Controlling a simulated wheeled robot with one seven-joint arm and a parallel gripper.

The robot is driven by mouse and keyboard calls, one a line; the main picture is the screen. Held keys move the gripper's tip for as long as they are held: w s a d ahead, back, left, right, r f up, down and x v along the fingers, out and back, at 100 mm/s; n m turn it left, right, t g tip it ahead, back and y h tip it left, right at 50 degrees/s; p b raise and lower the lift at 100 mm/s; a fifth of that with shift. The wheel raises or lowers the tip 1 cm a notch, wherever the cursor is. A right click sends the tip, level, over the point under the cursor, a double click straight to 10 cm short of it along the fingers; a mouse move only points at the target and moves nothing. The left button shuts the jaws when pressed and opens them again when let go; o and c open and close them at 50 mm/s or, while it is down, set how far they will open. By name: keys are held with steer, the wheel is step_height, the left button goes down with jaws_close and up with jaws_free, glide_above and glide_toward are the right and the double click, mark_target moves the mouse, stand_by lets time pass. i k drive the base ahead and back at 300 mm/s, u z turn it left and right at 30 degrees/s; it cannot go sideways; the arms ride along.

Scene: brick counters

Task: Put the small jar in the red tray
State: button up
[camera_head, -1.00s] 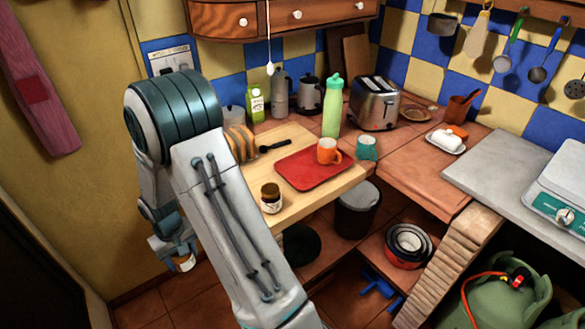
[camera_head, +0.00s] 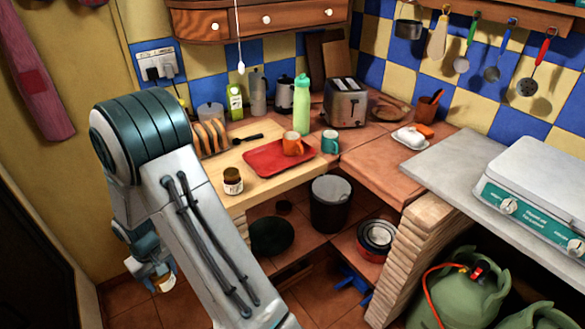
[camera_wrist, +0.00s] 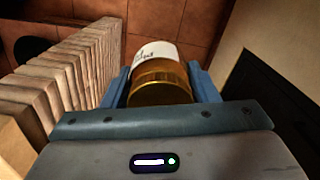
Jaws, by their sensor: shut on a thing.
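My gripper (camera_head: 156,272) is low at the left of the head view, below the counter top. It is shut on a small jar (camera_head: 166,284) with a white label. In the wrist view the jar's gold lid (camera_wrist: 160,80) faces me, between the two blue fingers. The red tray (camera_head: 262,160) lies on the pale wooden worktop, far above and to the right of my gripper.
Another jar (camera_head: 232,181), dark-lidded, stands at the worktop's front edge, left of the tray. A teal mug (camera_head: 330,142) and green bottle (camera_head: 302,106) stand beyond the tray's right side. Sliced bread (camera_head: 209,137) is behind. The tray's left part is bare.

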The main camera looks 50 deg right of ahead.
mark_target(264, 163)
steer(key=k, duration=0.55)
steer(key=z, duration=1)
steer(key=i, duration=0.1)
steer(key=z, duration=0.1)
